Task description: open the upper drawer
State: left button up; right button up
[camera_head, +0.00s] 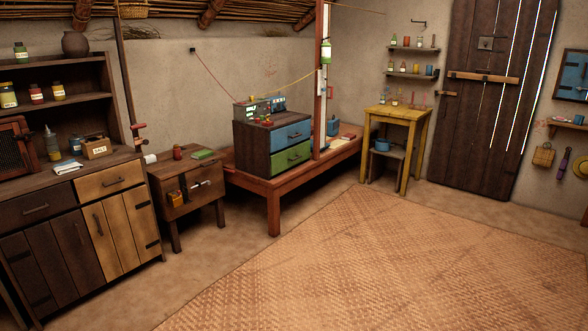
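A small dark chest with two drawers stands on a low reddish wooden table (256,185) near the back wall. Its upper drawer (292,136) has a blue front with a dark handle and looks shut. Its lower drawer (291,158) has a green front with a dark handle and also looks shut. A box-like device (262,108) and small items sit on top of the chest. Neither of my grippers is in view.
A dark wooden cabinet (60,190) with shelves stands at the left. A small wooden stand (173,205) is between it and the low table. A yellow table (392,120) stands behind right. The woven mat (390,255) in front is clear.

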aim_at(284, 137)
jog(key=i, duration=1.8)
jog(key=i+j, duration=0.1)
jog(key=i, duration=0.5)
jog(key=i+z, duration=0.15)
jog(key=i, duration=0.45)
jog(key=i+j, duration=0.2)
jog(key=i, duration=0.4)
jog(key=i+j+z, duration=0.15)
jog(key=i+z, duration=0.15)
jog(key=i, duration=0.15)
jog(key=i+j+z, duration=0.3)
jog(key=i, duration=0.15)
jog(key=i+j+z, duration=0.35)
jog(key=i+l, duration=0.05)
jog(key=i, duration=0.05)
